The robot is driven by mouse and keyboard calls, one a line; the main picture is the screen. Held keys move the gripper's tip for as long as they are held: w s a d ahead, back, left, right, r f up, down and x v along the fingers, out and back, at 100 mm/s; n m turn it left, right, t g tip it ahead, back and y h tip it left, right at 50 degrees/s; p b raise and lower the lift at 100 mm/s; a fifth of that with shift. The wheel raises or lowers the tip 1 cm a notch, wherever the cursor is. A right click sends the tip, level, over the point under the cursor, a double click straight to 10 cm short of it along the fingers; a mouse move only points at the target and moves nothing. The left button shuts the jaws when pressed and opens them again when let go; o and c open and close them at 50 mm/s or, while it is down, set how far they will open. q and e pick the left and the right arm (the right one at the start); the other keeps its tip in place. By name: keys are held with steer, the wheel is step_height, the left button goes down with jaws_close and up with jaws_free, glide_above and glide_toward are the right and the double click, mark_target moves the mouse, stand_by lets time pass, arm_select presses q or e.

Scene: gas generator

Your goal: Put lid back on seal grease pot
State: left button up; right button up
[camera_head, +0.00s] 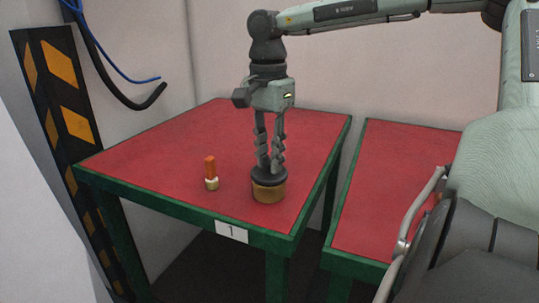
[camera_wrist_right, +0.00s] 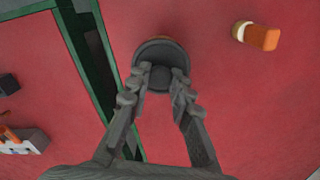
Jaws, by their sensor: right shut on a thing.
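The seal grease pot (camera_head: 268,192) is a short tan-brown cylinder near the front right corner of the red table marked 1. A dark round lid (camera_head: 267,176) is at the pot's top; I see no clear gap between them, but cannot tell whether it is fully seated. My right gripper (camera_head: 269,168) points down and is shut on the lid's raised middle. In the right wrist view the lid (camera_wrist_right: 157,49) lies between the fingertips (camera_wrist_right: 165,76) and hides most of the pot. My left gripper is not in view.
A small orange-topped bottle (camera_head: 210,173) with a white band stands left of the pot. A second red table (camera_head: 390,190) is at the right, across a narrow gap. In the wrist view, a dark block (camera_wrist_right: 8,84) and a grey-and-orange item (camera_wrist_right: 22,141) lie on it.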

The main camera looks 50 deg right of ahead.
steer(key=shift+f, duration=0.1)
stand_by(0.8)
steer(key=o, duration=0.9)
steer(key=shift+o, duration=0.3)
steer(key=o, duration=0.5)
steer(key=shift+r+p, duration=2)
steer(key=shift+r, duration=0.5)
steer(key=shift+r+p, duration=0.55)
steer(key=shift+r, duration=0.45)
